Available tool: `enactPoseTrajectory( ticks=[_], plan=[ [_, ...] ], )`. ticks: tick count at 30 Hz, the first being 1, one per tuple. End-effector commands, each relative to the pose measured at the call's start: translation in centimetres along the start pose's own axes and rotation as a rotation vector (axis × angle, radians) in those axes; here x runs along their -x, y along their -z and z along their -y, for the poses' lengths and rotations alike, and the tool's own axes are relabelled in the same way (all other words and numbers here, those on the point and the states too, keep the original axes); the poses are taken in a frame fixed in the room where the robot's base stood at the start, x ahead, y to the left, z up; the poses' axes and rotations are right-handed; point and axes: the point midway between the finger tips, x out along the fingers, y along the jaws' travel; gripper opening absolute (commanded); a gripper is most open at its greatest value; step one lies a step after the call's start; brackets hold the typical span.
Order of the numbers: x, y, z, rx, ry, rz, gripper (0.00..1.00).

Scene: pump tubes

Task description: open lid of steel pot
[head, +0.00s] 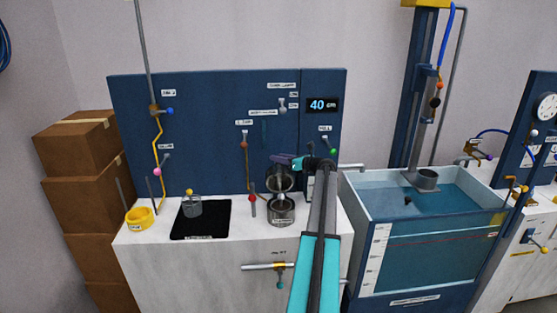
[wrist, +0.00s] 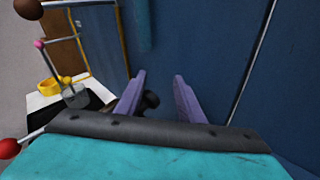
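The steel pot (head: 281,212) stands on the white bench top in the head view. Its round lid (head: 280,180) is raised and tilted up steeply at the pot's back, with the pot's mouth uncovered. My gripper (head: 288,160) is at the lid's upper edge. In the wrist view my gripper (wrist: 159,76) has its two purple fingers apart. A dark round knob (wrist: 150,100) shows between them, nearer the left finger, with a gap to the right one. The pot's body is hidden in the wrist view.
A blue panel (head: 205,130) with valves and pipes rises behind the bench. A glass beaker (head: 192,206) on a black mat (head: 205,233) and a yellow ring (head: 139,217) are to the left. A red-knobbed lever (head: 253,199) stands close left of the pot. A water tank (head: 430,240) is at right.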

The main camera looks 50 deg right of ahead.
Motion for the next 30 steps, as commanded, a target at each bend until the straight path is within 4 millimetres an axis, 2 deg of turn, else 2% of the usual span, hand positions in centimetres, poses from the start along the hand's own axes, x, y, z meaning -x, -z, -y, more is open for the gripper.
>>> enactPoseTrajectory(
  ticks=[1,7,11,20,23,26,27,28,30],
  plan=[
    [-0.7,3.2,-0.6,0.011,-0.017,-0.047,0.42],
    [-0.3,3.2,-0.7,0.012,-0.018,-0.046,0.42],
    [0.8,3.1,-0.7,0.012,-0.017,-0.042,0.42],
    [5.6,2.4,-0.1,0.009,-0.001,-0.027,0.42],
    [7.5,2.1,0.2,0.008,0.007,-0.021,0.52],
    [9.0,1.7,0.3,0.008,0.010,-0.016,0.55],
    [9.8,1.6,0.4,0.007,0.012,-0.014,0.51],
    [10.2,1.5,0.3,0.007,0.012,-0.012,0.42],
    [11.3,1.1,0.3,0.006,0.011,-0.007,0.42]
  ],
)
